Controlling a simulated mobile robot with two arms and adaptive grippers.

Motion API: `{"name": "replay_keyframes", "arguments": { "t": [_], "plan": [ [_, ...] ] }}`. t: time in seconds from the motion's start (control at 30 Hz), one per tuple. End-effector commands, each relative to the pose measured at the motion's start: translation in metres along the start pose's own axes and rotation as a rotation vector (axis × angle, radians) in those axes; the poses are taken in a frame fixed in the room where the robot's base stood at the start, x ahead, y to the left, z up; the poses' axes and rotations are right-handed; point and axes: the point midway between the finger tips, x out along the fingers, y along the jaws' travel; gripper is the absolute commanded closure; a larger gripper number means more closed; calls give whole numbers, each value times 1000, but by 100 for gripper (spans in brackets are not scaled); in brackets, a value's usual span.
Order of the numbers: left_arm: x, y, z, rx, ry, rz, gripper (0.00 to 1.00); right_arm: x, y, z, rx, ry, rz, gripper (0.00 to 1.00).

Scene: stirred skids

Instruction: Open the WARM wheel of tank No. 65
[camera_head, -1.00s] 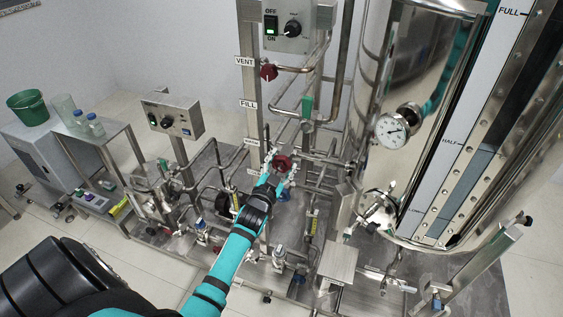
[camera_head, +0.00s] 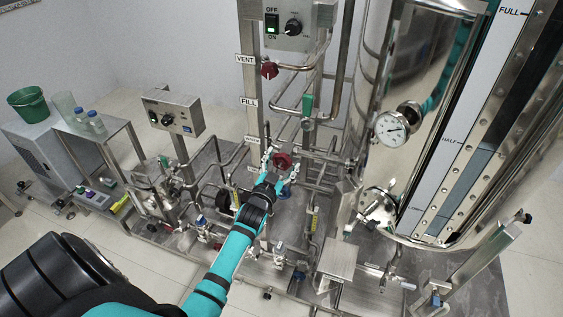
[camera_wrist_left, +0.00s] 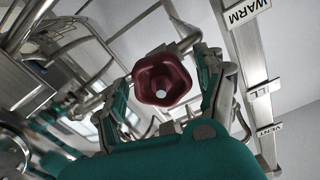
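A dark red, lobed wheel (camera_head: 282,160) sits on the pipework in front of the tank. In the left wrist view the wheel (camera_wrist_left: 163,80) shows face-on, its pale hub towards me. My left gripper (camera_head: 279,169) is at the wheel. In the left wrist view the fingers of the gripper (camera_wrist_left: 164,88) are spread, one on each side of the wheel, with a visible gap at least on the left. Contact on the right is unclear. The WARM label (camera_wrist_left: 247,12) is on the post beside it. No tank number is legible. My right gripper is not in view.
Another red wheel (camera_head: 269,70) is higher up by the VENT label (camera_head: 245,59). A green handle (camera_head: 307,105) and pipes stand close to my gripper. The steel tank (camera_head: 372,80) with a gauge (camera_head: 391,128) is on the right. A control box (camera_head: 172,112) stands left.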

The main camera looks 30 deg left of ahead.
Motion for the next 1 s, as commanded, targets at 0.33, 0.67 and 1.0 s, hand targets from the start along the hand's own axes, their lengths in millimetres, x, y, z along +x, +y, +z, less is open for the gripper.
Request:
{"name": "replay_keyframes", "arguments": {
  "t": [0.33,0.67,1.0],
  "plan": [
    [-2,-1,-2,1,5,-1,21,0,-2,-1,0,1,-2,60],
    [-58,0,-1,1,2,-1,21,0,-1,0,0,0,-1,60],
    [-113,0,-1,0,3,-1,21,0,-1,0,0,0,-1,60]
  ]
}}
